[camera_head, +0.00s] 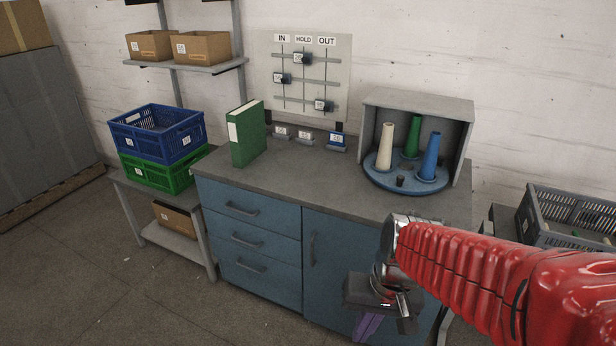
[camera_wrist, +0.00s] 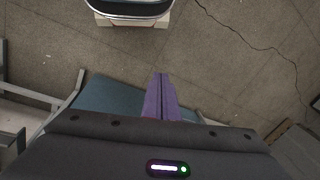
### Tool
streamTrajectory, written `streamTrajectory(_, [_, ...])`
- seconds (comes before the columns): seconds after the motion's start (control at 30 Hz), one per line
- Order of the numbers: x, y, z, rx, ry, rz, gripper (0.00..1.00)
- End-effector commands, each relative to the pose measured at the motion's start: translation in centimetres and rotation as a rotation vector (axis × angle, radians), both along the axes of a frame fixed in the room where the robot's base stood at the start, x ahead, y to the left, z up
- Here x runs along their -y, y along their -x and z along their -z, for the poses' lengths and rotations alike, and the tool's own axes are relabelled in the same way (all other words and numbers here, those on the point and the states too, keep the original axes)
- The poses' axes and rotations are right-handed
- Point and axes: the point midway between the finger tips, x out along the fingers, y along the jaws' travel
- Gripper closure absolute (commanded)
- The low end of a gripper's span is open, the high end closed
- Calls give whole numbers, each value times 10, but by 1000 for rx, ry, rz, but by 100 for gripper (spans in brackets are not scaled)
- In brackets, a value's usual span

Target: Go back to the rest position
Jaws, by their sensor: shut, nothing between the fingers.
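My gripper (camera_head: 367,327) hangs at the end of my red-sleeved arm, in front of the blue cabinet (camera_head: 252,238) at the lower right of the head view. Its purple fingers point down and are partly cut off by the bottom edge there. In the wrist view my gripper (camera_wrist: 160,82) shows its two purple fingers pressed together with nothing between them. Below them are the floor and part of the blue cabinet (camera_wrist: 105,97).
A turntable (camera_head: 385,181) with white, green and blue cones stands in a grey housing on the worktop (camera_head: 290,188). A green binder (camera_head: 247,134) stands at left. Blue (camera_head: 157,133) and green (camera_head: 160,173) crates are stacked further left. A grey crate (camera_head: 565,218) is at right.

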Motion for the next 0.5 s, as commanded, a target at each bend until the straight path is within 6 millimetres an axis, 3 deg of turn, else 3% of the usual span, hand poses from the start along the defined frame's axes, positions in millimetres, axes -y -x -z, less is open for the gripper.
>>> streamTrajectory(0.5, [46,30,-60,257,169,-79,100])
